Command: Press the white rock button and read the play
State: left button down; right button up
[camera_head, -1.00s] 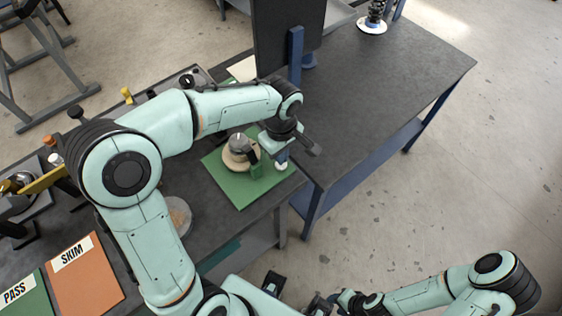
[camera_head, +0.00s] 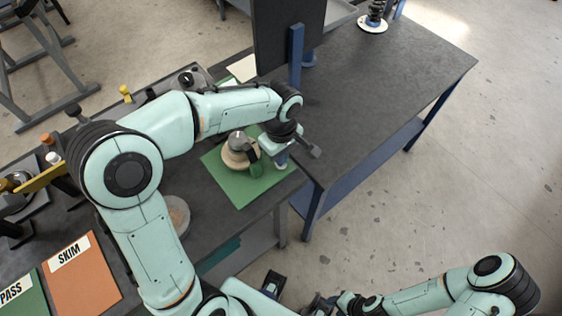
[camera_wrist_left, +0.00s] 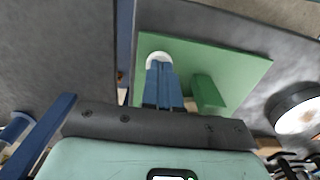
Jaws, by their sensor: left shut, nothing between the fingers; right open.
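The green board (camera_head: 233,192) lies on the dark table and carries a round tan piece with a grey top (camera_head: 238,150) and a green upright block (camera_head: 255,167). My left gripper (camera_head: 281,163) is over the board's right part, pointing down. In the left wrist view its blue fingers (camera_wrist_left: 160,68) are shut, with nothing between them. Their tips are at the white button (camera_wrist_left: 158,57), which they partly cover; I cannot tell whether they touch it. The green block (camera_wrist_left: 207,93) stands beside the fingers. My right gripper (camera_head: 318,304) is open at the bottom edge, away from the board.
An orange SKIM panel (camera_head: 82,280) and a green PASS panel (camera_head: 30,297) lie at the lower left. A dark upright panel (camera_head: 285,40) stands behind the board. The adjoining dark table (camera_head: 390,85) is mostly clear, with a black spring (camera_head: 375,14) at its far end.

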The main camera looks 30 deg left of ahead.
pick_arm(q)
jog(key=shift+f, duration=0.45)
jog(key=shift+r, duration=0.15)
pick_arm(e)
jog(key=shift+s+f, duration=0.15)
jog(key=shift+f, duration=0.1)
pick_arm(q)
jog(key=shift+r+p, duration=0.8)
jog(key=shift+r, duration=0.6)
notch_tip(320, 180, up, 5)
jog(key=p, duration=0.2)
jog(key=shift+w+p, duration=0.1)
jog(key=shift+p, duration=0.3)
pick_arm(e)
jog(key=w+r, duration=0.3)
jog(key=r, duration=0.2)
jog(key=shift+w+r, duration=0.25)
jog(key=shift+r, duration=0.05)
jog(key=shift+s, duration=0.1)
